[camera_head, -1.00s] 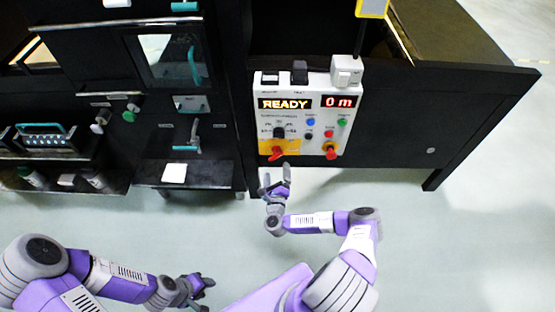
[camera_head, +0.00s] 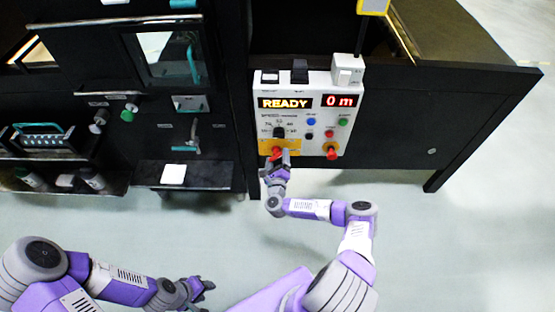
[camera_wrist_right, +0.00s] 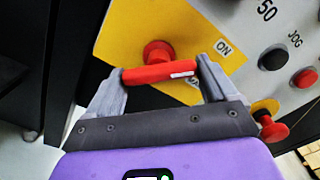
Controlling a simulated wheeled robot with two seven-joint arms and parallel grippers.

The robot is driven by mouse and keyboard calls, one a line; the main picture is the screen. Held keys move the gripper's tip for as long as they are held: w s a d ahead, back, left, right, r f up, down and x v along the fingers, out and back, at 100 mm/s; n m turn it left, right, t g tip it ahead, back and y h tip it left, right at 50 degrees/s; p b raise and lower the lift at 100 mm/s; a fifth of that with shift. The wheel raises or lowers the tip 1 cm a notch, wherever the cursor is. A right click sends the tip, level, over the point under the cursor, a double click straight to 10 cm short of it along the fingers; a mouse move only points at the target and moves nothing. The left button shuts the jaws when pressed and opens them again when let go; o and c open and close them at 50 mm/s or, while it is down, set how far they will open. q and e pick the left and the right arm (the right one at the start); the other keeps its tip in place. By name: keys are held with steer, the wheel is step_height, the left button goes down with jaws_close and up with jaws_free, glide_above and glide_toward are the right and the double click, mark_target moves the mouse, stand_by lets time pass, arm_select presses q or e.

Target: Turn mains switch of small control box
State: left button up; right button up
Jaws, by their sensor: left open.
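The small control box (camera_head: 303,121) is a light panel with lit READY and 0 m displays. Its mains switch (camera_wrist_right: 158,73) is a red bar handle on a yellow plate, with an ON label beside it. In the head view the mains switch (camera_head: 276,153) is at the panel's lower left, partly covered. My right gripper (camera_head: 275,167) is at the switch; in the wrist view its fingers (camera_wrist_right: 161,83) stand at both ends of the red bar. Whether they clamp it is unclear. My left gripper (camera_head: 204,287) is open and empty, low over the floor.
A red knob (camera_head: 331,150) on another yellow plate sits at the panel's lower right. Small coloured buttons (camera_head: 311,123) and a black dial (camera_head: 280,132) are above. A dark machine with a shelf (camera_head: 205,174) stands to the left. The floor in front is clear.

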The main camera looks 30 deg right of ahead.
steer(key=c, duration=0.4)
steer(key=shift+c, duration=0.2)
steer(key=shift+n, duration=0.3)
steer(key=n, duration=0.1)
steer(key=n+p, duration=0.1)
steer(key=shift+d+r+n, duration=0.1)
steer(key=shift+r+n, duration=0.1)
steer(key=shift+n, duration=0.1)
steer(key=n+p, duration=0.2)
steer(key=n, duration=0.3)
steer(key=shift+r+n, duration=0.15)
steer(key=shift+n, duration=0.15)
steer(key=n+p, duration=0.1)
steer(key=n, duration=0.3)
steer(key=shift+r, duration=0.15)
steer(key=shift+n+p, duration=0.45)
steer(key=shift+n, duration=2.05)
